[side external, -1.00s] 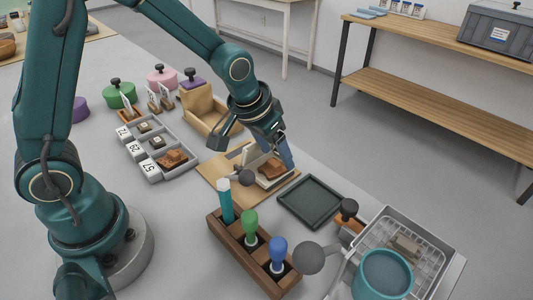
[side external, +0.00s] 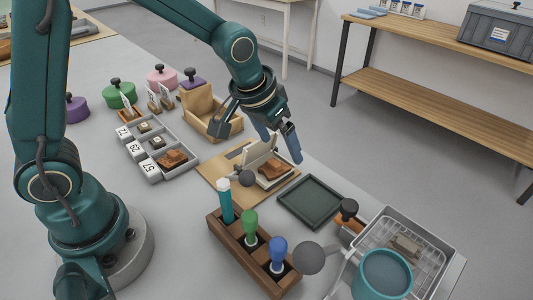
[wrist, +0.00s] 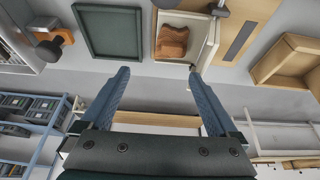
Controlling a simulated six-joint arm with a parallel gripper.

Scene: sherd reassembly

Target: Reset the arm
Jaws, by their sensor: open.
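My gripper (side external: 262,146) hangs in the air above the wooden board (side external: 222,180), with its two blue-grey fingers apart and nothing between them. In the wrist view my gripper (wrist: 160,92) also shows wide open and empty. A brown sherd piece (side external: 273,169) sits in a small pale open box (side external: 256,163) on the board, below the fingers and apart from them. The same brown piece shows in the wrist view (wrist: 172,41), beyond the fingertips.
A dark green tray (side external: 311,202) lies beside the board. A wooden rack (side external: 250,255) holds several coloured tools. A wire basket (side external: 405,248), teal cup (side external: 383,274) and a numbered grey tray (side external: 181,172) with sherds stand around. The aisle beyond the table is clear.

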